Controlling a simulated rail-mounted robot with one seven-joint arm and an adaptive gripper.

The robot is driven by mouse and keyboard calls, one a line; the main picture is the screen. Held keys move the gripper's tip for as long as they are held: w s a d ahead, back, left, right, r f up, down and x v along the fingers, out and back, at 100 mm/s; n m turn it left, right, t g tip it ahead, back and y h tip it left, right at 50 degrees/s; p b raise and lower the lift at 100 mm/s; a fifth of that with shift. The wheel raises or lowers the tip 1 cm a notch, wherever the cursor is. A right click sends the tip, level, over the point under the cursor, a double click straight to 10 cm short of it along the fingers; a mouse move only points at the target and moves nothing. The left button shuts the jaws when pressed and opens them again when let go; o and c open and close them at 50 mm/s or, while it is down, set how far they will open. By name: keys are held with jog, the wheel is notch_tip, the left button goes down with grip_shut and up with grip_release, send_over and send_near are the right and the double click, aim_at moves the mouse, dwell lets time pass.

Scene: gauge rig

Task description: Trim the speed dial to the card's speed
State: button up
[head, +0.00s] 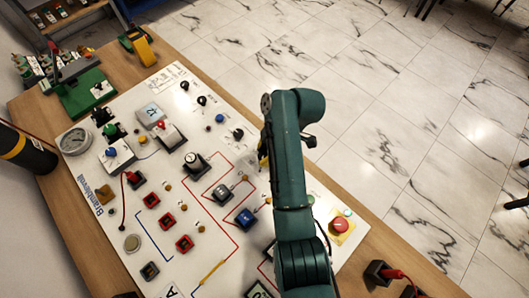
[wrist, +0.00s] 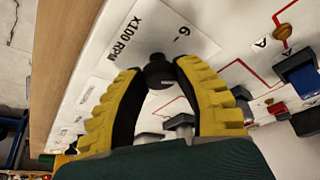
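The speed dial's black knob (wrist: 158,72) is in the wrist view, on a white panel face beside the printed marks "X100 RPM" and "6". My gripper (wrist: 158,66) has its two yellow, dark-lined fingers on either side of the knob, tips closed in against it. The dial's pointer setting cannot be read. In the head view, my green arm covers the dial, and only a bit of a yellow finger (head: 263,150) shows.
The white panel (head: 110,230) carries red-framed switches (head: 185,243), black knobs (head: 201,100), a round gauge (head: 75,141) and a red stop button (head: 340,225) right of my arm. Red leads lie at the lower right. A wooden bench edge (head: 50,200) borders the panel.

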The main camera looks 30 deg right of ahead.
grip_shut()
jog(key=shift+s+p, duration=0.1)
jog(key=shift+p, duration=0.35)
jog(key=m+p, duration=0.2)
jog(key=shift+r+t+p, duration=0.15)
jog(key=shift+t+p, duration=0.15)
jog(key=shift+p, duration=0.1)
jog(key=shift+s+m+t+h+p, duration=0.1)
jog(key=shift+m+t+h+p, duration=0.2)
jog(key=shift+m+p, duration=0.75)
jog(key=m+t+h+p, duration=0.1)
jog(key=m+p, duration=0.3)
jog(key=p, duration=0.1)
jog(key=shift+a, duration=0.15)
jog(key=shift+s+f+m+t+h+p, duration=0.15)
jog(key=shift+m+h+p, duration=0.25)
jog(key=shift+m+p, duration=0.45)
jog(key=shift+w+f+m+t+h+p, duration=0.2)
jog(key=shift+m+h+p, duration=0.3)
jog(key=shift+m, duration=0.6)
jog(key=shift+f, duration=0.1)
